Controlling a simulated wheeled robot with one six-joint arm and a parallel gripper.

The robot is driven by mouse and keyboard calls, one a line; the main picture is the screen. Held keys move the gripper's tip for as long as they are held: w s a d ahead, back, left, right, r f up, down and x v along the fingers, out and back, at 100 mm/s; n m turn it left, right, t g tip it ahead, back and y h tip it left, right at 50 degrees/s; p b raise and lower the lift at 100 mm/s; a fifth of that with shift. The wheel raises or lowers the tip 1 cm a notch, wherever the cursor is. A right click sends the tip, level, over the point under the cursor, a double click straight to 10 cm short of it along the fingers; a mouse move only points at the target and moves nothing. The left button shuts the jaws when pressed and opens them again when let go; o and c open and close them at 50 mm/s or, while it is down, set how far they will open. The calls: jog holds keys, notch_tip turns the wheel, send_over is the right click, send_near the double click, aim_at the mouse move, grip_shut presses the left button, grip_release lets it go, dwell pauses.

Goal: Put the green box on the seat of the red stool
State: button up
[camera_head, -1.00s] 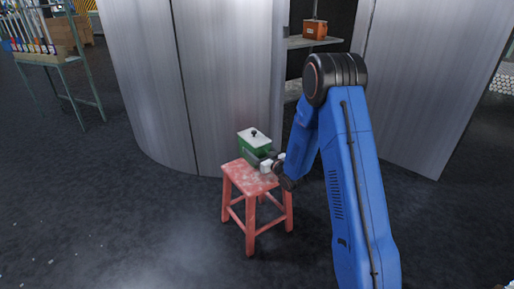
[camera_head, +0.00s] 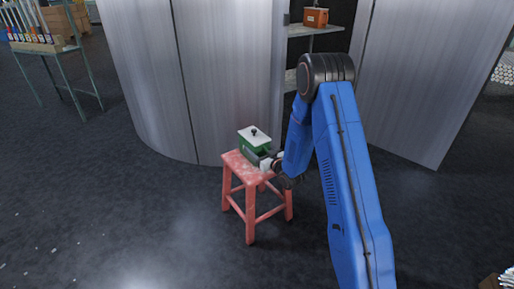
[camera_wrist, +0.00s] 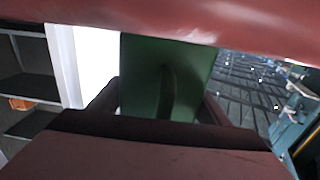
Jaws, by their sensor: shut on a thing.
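The green box (camera_head: 248,146) has a pale grey lid with a dark knob and appears upright over the far part of the red stool's seat (camera_head: 236,163). I cannot tell whether its bottom touches the seat. My gripper (camera_head: 265,158) reaches in from the right, just above the seat, shut on the near side of the box. In the wrist view the green box (camera_wrist: 140,85) fills the middle, with a dark curved handle on its face. The fingertips at the handle are not clearly seen there. The red stool (camera_head: 251,205) stands upright on the floor.
A tall curved metal wall (camera_head: 225,80) stands close behind the stool. An orange box (camera_head: 315,17) sits on a shelf in the opening beyond my arm. A rack with coloured items (camera_head: 35,45) is at the far left. The dark floor left of the stool is clear.

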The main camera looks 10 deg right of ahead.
jog(key=o, duration=2)
jog(key=shift+f, duration=0.1)
